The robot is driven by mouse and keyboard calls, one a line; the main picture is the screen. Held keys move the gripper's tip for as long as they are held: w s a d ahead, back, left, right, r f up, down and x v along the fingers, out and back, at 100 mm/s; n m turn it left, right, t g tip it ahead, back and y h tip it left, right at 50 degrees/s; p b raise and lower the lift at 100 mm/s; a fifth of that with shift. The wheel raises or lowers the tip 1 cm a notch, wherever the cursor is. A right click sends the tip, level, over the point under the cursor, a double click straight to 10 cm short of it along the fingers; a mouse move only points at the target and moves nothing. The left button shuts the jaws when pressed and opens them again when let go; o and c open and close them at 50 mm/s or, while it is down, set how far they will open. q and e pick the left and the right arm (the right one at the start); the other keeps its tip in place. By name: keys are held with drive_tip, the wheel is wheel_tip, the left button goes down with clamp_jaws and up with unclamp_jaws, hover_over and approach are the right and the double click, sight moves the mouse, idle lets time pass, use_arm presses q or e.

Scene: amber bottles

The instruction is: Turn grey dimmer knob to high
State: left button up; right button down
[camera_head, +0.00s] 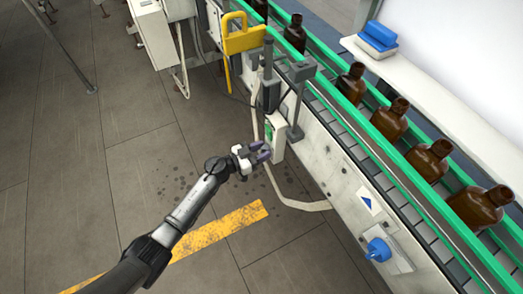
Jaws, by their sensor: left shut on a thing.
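My left gripper (262,152) reaches in from the lower left and is at the front of a narrow white control box (277,135) on the side of the conveyor. Its purple-grey fingers are shut on the grey dimmer knob, which they hide almost entirely. The knob's pointer and any marks around it cannot be made out. A green part shows on the box just above the fingers. My right gripper is not in view.
Amber bottles (391,121) stand on the conveyor between green rails (372,134). A blue knob (378,250) sits on a white plate lower right. A yellow bracket (243,40) is above the box. A pale cable (297,203) hangs below it. The floor to the left is clear.

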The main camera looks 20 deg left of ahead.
use_arm(q)
drive_tip(key=shift+c, duration=0.9)
